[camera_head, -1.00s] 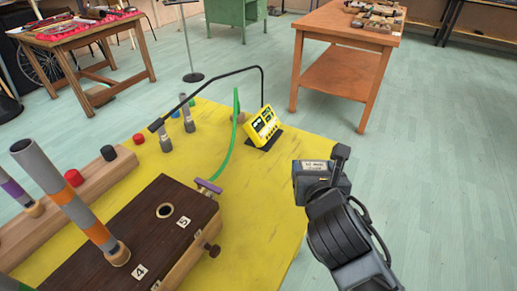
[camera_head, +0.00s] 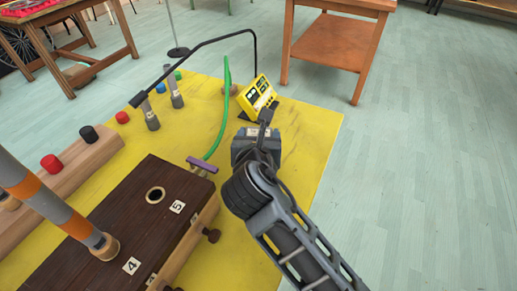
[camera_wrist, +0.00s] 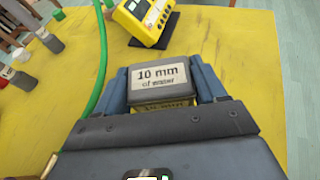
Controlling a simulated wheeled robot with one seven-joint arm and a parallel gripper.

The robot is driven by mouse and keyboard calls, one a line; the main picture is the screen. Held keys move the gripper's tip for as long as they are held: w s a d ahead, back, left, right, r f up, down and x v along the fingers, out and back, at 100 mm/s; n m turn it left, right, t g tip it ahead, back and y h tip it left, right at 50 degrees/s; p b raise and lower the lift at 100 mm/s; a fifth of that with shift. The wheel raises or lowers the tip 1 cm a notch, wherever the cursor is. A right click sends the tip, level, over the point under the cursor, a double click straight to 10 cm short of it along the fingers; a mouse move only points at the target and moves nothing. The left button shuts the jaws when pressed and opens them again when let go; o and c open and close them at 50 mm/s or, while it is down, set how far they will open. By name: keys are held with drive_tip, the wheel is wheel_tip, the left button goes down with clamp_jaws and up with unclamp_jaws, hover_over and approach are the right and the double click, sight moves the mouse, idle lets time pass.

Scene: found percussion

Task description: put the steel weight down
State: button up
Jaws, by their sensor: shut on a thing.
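The steel weight (camera_head: 245,147) is a dark grey block over the yellow table top (camera_head: 318,140), to the right of the green tube. In the wrist view the steel weight (camera_wrist: 162,94) has a pale label reading "10 mm of water". My gripper (camera_wrist: 163,88) is shut on it, with a blue-grey finger at each side. In the head view my gripper (camera_head: 260,140) partly hides it. A yellow strip shows just below the weight in the wrist view. I cannot tell whether its underside touches the table.
A yellow meter (camera_head: 257,97) stands just beyond the weight. A green tube (camera_head: 218,128) curves up on its left. A dark wooden box (camera_head: 125,215) with numbered tags stands left of my arm. Bare yellow table lies right of the weight. A wooden side table (camera_head: 335,45) stands behind.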

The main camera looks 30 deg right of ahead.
wheel_tip(320, 180, down, 4)
drive_tip(key=shift+f+b, duration=0.1)
drive_tip(key=shift+b, duration=0.4)
drive_tip(key=o, duration=1.3)
drive_tip(key=shift+s, duration=0.1)
drive_tip(key=p+v, duration=0.1)
drive_tip(key=v, duration=1.1)
